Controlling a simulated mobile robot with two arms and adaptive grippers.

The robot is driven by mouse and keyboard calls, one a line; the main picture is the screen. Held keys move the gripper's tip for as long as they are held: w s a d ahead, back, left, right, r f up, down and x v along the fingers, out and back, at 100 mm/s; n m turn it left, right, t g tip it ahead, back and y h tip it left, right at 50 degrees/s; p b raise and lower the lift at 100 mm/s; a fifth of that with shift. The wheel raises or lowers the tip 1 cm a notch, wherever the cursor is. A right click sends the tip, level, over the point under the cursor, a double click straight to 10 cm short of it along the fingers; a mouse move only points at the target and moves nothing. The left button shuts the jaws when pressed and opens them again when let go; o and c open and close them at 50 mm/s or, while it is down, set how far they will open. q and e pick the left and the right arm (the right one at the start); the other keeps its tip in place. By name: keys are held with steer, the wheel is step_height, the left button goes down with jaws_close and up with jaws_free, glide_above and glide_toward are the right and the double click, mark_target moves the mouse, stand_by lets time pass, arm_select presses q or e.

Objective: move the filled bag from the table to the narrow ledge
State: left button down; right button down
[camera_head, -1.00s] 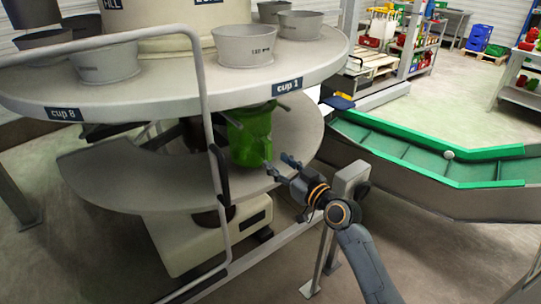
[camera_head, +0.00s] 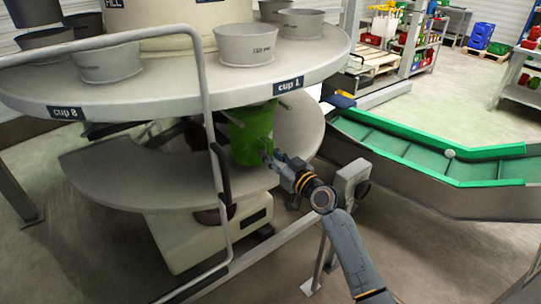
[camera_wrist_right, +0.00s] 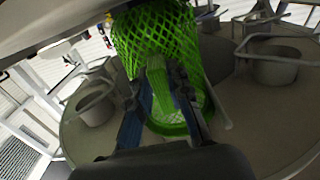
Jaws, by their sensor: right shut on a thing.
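The bag is a bright green net bag (camera_head: 250,136). It hangs under the cup 1 label of the upper round deck, just above or on the lower curved table (camera_head: 120,178); contact beneath it is unclear. My right gripper (camera_head: 270,158) reaches it from the right. In the right wrist view, green mesh (camera_wrist_right: 157,35) fills the top, and a gathered strip of net lies between the two fingers, which are shut on it. What is inside the bag cannot be made out. I cannot tell which surface is the narrow ledge. My left gripper is not in view.
The upper deck (camera_head: 200,92) with several grey cups overhangs the bag. A bent metal rail (camera_head: 207,110) stands left of the bag, close in front of the table. A green-edged conveyor (camera_head: 410,158) lies to the right. Open floor is behind it.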

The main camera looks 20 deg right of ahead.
steer(key=shift+r, duration=0.3)
stand_by(0.6)
steer(key=shift+s+d, duration=0.1)
steer(key=shift+s, duration=0.15)
steer(key=shift+p+v, duration=0.35)
steer(key=shift+v, duration=0.95)
steer(key=b+v, duration=0.1)
steer(key=v, duration=1.6)
steer(key=shift+s, duration=0.4)
stand_by(0.8)
steer(key=shift+d, duration=0.15)
